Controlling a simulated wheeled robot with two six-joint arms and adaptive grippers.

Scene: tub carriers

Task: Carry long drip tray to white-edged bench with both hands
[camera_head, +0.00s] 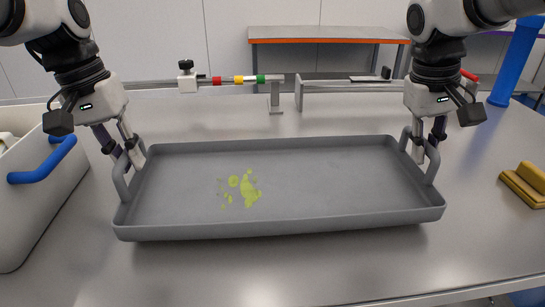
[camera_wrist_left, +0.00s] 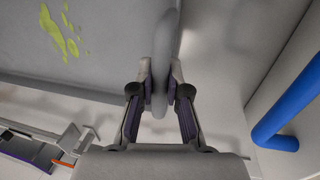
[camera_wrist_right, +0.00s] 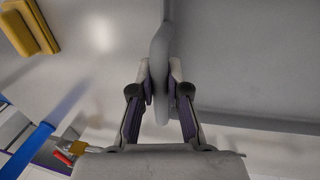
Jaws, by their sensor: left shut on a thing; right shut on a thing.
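The long drip tray (camera_head: 320,180) is grey, shallow and rectangular, with a raised loop handle at each short end. Yellow-green splashes mark its floor left of the middle. It looks level, on or just above the grey bench top; I cannot tell which. My left gripper (camera_head: 133,158) is shut on the left handle, also seen in the left wrist view (camera_wrist_left: 162,85). My right gripper (camera_head: 422,150) is shut on the right handle, which shows in the right wrist view (camera_wrist_right: 160,80). A bench with an orange edge (camera_head: 330,41) stands in the background. I see no clearly white-edged bench.
A white tub (camera_head: 38,205) with a blue handle (camera_head: 42,162) stands close left of the tray. A rail fixture with coloured bands (camera_head: 240,80) runs behind it. A yellow block (camera_head: 525,185) lies at right, and a blue post (camera_head: 515,62) stands at back right.

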